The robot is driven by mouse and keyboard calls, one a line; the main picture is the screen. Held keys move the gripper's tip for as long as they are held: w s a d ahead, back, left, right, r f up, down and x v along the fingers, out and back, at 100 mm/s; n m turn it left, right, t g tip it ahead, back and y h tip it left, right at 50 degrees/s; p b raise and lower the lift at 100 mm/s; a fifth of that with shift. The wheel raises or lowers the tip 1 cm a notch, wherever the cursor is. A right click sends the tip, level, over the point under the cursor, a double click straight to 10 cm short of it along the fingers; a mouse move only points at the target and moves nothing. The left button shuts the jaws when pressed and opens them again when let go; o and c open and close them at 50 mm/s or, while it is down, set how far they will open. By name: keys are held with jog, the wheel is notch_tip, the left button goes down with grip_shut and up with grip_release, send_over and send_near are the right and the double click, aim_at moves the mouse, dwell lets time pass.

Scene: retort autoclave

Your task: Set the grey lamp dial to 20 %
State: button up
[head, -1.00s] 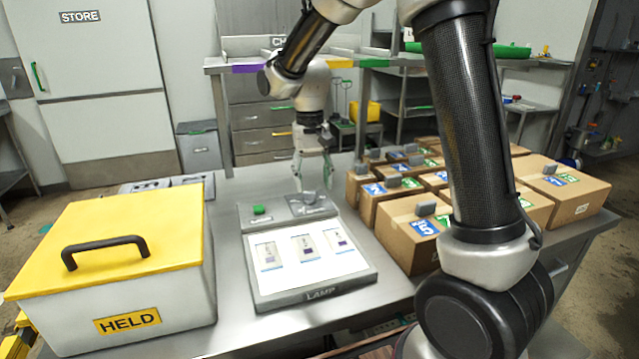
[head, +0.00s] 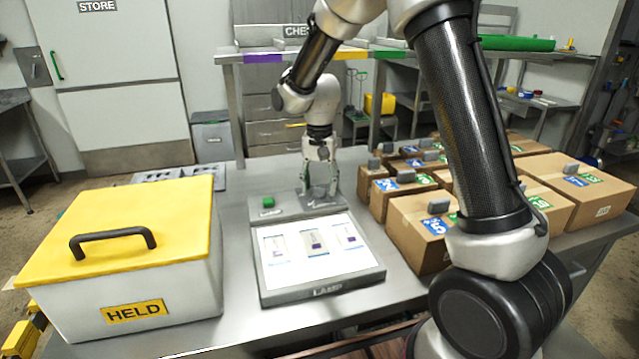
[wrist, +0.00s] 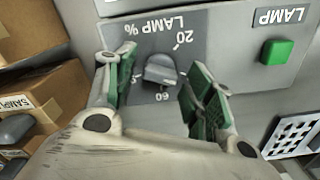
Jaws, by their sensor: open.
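The grey lamp dial (wrist: 160,71) sits on the lamp panel (wrist: 222,38) under the label LAMP %, seen upside down in the wrist view. The marks 20 and 60 show around it; other marks are partly hidden by the fingers. My gripper (wrist: 157,88) is open, with its green-padded fingers on either side of the dial and gaps to it. In the head view my gripper (head: 319,194) points down at the back right of the lamp box (head: 321,290). The dial is mostly hidden there.
A green button (wrist: 277,51) stands beside the dial panel. The lit lamp plate (head: 310,247) carries several small pouches. Cardboard boxes (head: 415,222) stand close on the right. A yellow-lidded HELD box (head: 170,285) stands on the left, with bare table between.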

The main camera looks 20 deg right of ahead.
jog(key=c, duration=1)
jog(key=shift+n, duration=0.3)
jog(key=n, duration=1.3)
jog(key=shift+n, duration=0.3)
jog(key=o, duration=1)
